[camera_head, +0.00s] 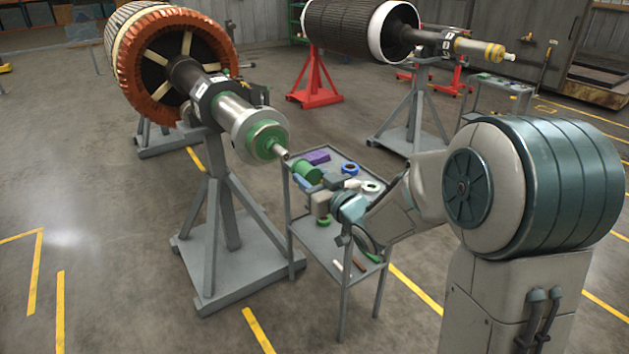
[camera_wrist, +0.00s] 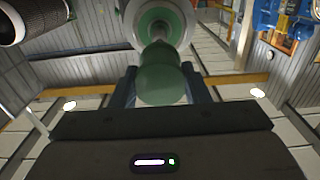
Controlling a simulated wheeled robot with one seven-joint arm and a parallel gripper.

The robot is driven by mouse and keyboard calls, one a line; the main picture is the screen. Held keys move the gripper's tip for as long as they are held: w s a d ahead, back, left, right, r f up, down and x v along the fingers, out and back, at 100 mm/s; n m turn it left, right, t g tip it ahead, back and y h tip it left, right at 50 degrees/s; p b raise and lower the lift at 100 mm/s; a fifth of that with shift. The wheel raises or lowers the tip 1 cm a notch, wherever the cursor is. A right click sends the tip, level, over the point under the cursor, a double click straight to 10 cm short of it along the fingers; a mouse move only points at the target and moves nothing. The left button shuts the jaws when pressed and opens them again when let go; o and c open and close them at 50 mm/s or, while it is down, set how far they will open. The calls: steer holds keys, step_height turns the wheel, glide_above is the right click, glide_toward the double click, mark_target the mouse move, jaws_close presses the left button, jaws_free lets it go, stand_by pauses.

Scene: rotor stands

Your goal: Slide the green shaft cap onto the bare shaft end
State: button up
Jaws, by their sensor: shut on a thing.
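The green shaft cap (camera_head: 308,172) is held in my gripper (camera_head: 313,182), just to the right of and below the bare shaft end (camera_head: 281,152) of the near rotor. In the wrist view the cap (camera_wrist: 161,82) sits between the two blue fingers of my gripper (camera_wrist: 163,92), which are shut on it. The shaft end (camera_wrist: 157,34) shows just beyond the cap, roughly in line with it, with the wider green collar (camera_wrist: 160,14) behind. I cannot tell from the wrist view whether cap and shaft touch; the head view shows a small gap.
A grey cart (camera_head: 318,240) beneath my gripper carries a purple block (camera_head: 317,157), a blue ring (camera_head: 350,169) and other parts. The near rotor rests on a grey stand (camera_head: 215,225). A second rotor (camera_head: 345,28) stands behind. Floor at the front left is clear.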

mark_target(287, 157)
steer(key=shift+p+x, duration=0.4)
steer(key=shift+x, duration=1.85)
steer(key=shift+w+a+f+b, duration=0.15)
steer(key=shift+w+a+b, duration=0.2)
steer(key=shift+w+b, duration=0.3)
steer(key=shift+w+a+b, duration=0.25)
steer(key=shift+b, duration=0.05)
steer(key=shift+w+a, duration=0.1)
steer(key=shift+w, duration=0.1)
steer(key=shift+x, duration=1.25)
steer(key=shift+w+a, duration=0.1)
stand_by(0.4)
steer(key=shift+w+a+b, duration=0.35)
steer(key=shift+w+b, duration=0.1)
steer(key=shift+w, duration=0.1)
